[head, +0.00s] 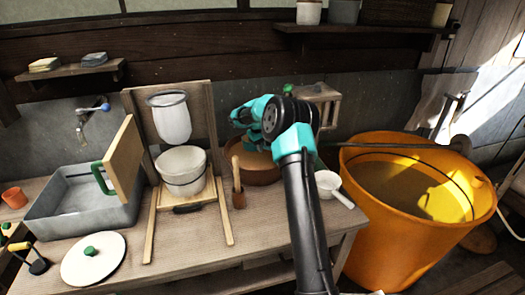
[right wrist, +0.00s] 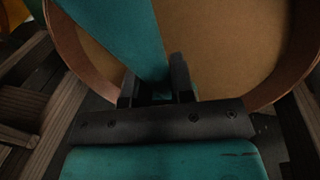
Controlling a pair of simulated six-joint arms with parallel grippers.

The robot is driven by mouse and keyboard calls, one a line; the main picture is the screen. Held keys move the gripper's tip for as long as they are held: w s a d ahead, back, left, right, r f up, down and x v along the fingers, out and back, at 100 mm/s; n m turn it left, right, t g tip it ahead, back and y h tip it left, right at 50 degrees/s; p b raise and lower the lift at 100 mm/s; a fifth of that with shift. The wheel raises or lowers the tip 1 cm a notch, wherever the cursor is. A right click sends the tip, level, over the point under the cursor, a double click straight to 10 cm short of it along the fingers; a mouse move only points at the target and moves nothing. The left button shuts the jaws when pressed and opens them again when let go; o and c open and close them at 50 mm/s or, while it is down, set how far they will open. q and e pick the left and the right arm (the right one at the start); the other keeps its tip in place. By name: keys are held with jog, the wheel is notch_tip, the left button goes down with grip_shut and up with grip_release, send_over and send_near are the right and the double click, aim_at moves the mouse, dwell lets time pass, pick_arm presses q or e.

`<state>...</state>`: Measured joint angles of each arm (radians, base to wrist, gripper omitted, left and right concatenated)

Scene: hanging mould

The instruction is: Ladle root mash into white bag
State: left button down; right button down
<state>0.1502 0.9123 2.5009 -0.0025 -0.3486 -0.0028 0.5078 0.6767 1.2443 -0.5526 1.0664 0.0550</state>
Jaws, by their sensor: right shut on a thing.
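The white bag (head: 173,118) hangs upright from a wooden stand, with its rim open at the top, above a white bucket (head: 183,169). A round brown tub (head: 262,178) right of the stand holds tan root mash (right wrist: 232,45), which fills much of the right wrist view. My right gripper (right wrist: 158,90) is over the tub, shut on a broad teal handle (right wrist: 115,35), which seems to be the ladle's. The ladle's scoop is hidden, and I cannot tell whether it carries mash. In the head view my right arm covers the tub's right part. My left gripper is out of view.
A grey basin (head: 75,215) with an upright wooden board (head: 125,165) stands left of the stand. A white lid (head: 93,258) lies in front. A wooden tool (head: 238,188) stands before the tub. A large orange barrel (head: 400,235) is at the right.

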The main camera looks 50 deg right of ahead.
jog(key=shift+r, duration=4.05)
